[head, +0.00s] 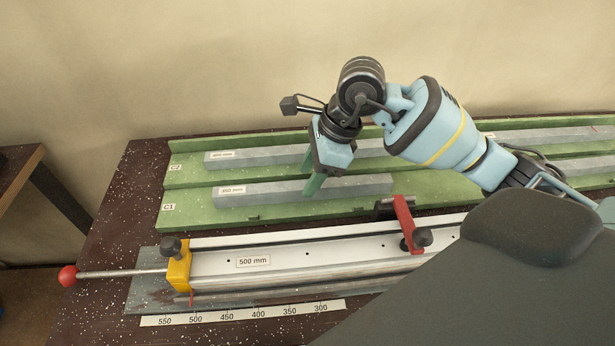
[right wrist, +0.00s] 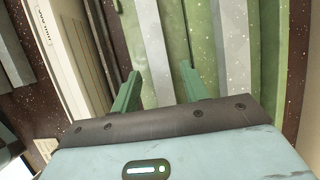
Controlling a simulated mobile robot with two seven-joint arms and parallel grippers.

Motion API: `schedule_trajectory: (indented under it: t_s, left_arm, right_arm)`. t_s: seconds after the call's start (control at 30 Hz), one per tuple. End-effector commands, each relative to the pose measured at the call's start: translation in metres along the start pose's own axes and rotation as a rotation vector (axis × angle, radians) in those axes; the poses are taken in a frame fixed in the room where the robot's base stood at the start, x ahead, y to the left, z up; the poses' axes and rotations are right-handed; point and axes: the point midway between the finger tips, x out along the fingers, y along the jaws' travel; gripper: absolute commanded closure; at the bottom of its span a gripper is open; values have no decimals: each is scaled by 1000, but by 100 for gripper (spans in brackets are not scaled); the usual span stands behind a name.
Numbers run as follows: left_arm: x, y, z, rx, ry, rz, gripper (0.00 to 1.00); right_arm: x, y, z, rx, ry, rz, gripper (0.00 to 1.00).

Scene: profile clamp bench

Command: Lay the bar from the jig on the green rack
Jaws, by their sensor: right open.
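A grey bar (head: 250,194) with a small label lies flat in the front row, marked C1, of the green rack (head: 185,210). My right gripper (head: 311,170) is open over this bar, one finger on its near side and one on its far side. In the right wrist view the bar (right wrist: 154,45) runs between the spread fingers (right wrist: 158,87), with gaps beside it. The jig (head: 310,262), a pale rail labelled 500 mm, stands in front of the rack. I see no separate grey bar in its visible part; its right end is hidden. My left gripper is not in view.
Another grey bar (head: 265,156) lies in the rear row, C2, and more bars (head: 585,166) lie at the right. The jig has a yellow stop (head: 179,272), a red clamp (head: 404,222) and a red-knobbed rod (head: 69,276). A scale strip (head: 240,313) lies in front.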

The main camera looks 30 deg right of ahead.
Motion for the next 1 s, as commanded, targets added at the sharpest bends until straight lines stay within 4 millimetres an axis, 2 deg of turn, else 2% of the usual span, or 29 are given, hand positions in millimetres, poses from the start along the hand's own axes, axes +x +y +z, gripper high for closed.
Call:
schedule_trajectory:
  t_s: [0.3, 0.5, 0.7, 1.0]
  left_arm:
    - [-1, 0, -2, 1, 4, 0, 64]
    - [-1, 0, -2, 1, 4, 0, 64]
    - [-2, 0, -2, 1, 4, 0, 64]
    - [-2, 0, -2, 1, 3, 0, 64]
  right_arm:
    - [-65, 0, 0, -1, -1, -4, 55]
    - [-92, 0, 0, -1, 0, -2, 55]
    - [-103, 0, 0, -1, 0, 0, 55]
    - [-103, 0, 0, -1, 0, 1, 55]
